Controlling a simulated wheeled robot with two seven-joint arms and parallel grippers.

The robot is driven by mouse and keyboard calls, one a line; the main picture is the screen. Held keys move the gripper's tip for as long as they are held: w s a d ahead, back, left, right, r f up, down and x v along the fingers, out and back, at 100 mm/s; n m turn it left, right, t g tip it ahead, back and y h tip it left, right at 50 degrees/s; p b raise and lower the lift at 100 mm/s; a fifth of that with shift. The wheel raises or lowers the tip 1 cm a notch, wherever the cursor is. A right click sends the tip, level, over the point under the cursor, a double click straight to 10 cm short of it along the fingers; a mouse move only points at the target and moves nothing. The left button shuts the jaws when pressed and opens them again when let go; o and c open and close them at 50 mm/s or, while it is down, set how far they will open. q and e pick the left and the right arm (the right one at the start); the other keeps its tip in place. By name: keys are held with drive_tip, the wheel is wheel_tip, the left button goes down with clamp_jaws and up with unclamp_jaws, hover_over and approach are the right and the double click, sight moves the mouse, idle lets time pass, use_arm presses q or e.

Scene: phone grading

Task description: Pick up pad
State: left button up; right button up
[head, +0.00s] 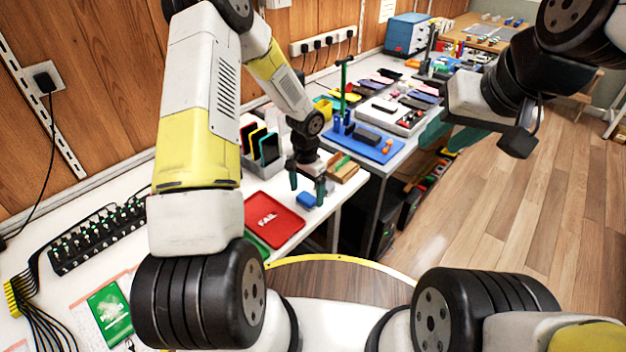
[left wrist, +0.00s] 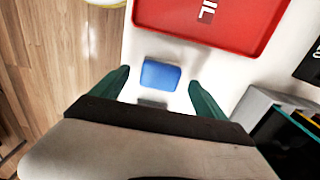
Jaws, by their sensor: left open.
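The pad is a small blue block (head: 306,200) on the white bench, just right of the red tray. In the left wrist view the blue pad (left wrist: 160,75) lies between the two green fingers, a little beyond their tips. My left gripper (head: 307,193) points down over the pad with its fingers apart; it also shows in the left wrist view (left wrist: 158,84). I see no contact between fingers and pad. My right gripper (head: 520,140) is at the upper right, partly out of clear view; its jaw state is not readable.
The red FAIL tray (head: 276,228) lies close beside the pad. A grey rack (head: 259,166) with upright phones stands behind it. A blue mat (head: 378,152) with tools lies on the bench further right. The bench's front edge is near the pad.

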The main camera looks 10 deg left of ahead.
use_arm(q)
drive_tip(key=shift+f, duration=1.35)
drive_tip(key=c, duration=1.5)
drive_tip(key=shift+o, duration=0.2)
drive_tip(key=shift+r, duration=0.15)
wheel_tip(320, 180, up, 4)
drive_tip(key=shift+f, duration=0.2)
drive_tip(key=s+r, duration=0.1)
drive_tip(key=s, duration=1.5)
drive_tip(key=shift+a, duration=0.2)
drive_tip(key=shift+r, duration=0.1)
